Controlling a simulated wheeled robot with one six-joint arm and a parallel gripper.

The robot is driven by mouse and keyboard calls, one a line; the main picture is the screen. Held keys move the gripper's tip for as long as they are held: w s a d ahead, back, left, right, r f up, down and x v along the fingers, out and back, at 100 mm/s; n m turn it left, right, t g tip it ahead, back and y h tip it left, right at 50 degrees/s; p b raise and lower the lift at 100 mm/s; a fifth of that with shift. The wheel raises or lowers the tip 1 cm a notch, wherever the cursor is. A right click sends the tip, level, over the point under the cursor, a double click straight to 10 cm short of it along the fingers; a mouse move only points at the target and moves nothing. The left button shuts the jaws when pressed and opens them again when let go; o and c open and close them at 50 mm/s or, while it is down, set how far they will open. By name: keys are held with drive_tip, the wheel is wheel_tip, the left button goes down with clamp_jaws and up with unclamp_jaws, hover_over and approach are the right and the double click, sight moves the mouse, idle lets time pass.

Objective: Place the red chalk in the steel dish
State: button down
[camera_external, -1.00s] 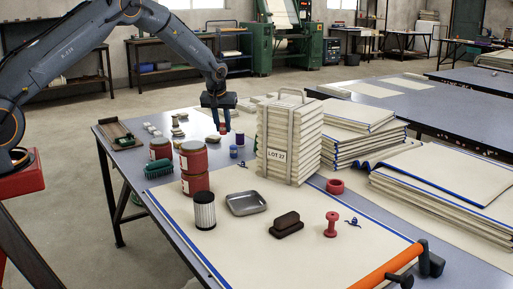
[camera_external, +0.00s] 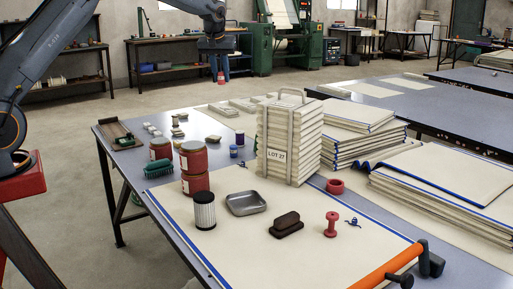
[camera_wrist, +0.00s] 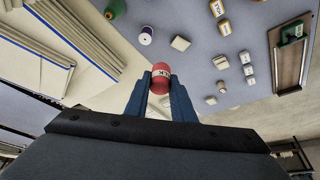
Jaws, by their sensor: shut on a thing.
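My gripper (camera_external: 220,72) is shut on the red chalk (camera_external: 221,78), raised high above the far left part of the table. In the wrist view the chalk (camera_wrist: 160,78), a short red cylinder with dark lettering on a pale patch, sits between the two blue fingers of my gripper (camera_wrist: 160,82). The steel dish (camera_external: 246,203), a shallow rounded rectangle, lies empty on the cream cloth near the table's middle. It is well below my gripper and nearer the camera. The dish is not seen in the wrist view.
A strapped cloth stack labelled LOT 27 (camera_external: 289,140) stands tall behind the dish. Red jars (camera_external: 195,160), a ribbed cylinder (camera_external: 204,211), a dark brush-like block (camera_external: 286,225) and a red spool (camera_external: 331,224) surround the dish. Small pale blocks lie at the far left.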

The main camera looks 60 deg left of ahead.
drive_tip(key=r, duration=0.1)
drive_tip(key=d+r, duration=0.1)
drive_tip(key=shift+r, duration=0.35)
drive_tip(key=s+d, duration=0.3)
drive_tip(key=d, duration=1.6)
hover_over(247, 202)
drive_tip(key=s+d, duration=0.1)
wheel_tip(247, 202, down, 28)
drive_tip(key=shift+f+p, duration=0.1)
drive_tip(key=shift+p, duration=0.3)
drive_tip(key=shift+f+b, duration=0.2)
drive_tip(key=shift+b, duration=0.1)
drive_tip(key=c, duration=1.5)
unclamp_jaws()
drive_tip(key=shift+r, duration=0.15)
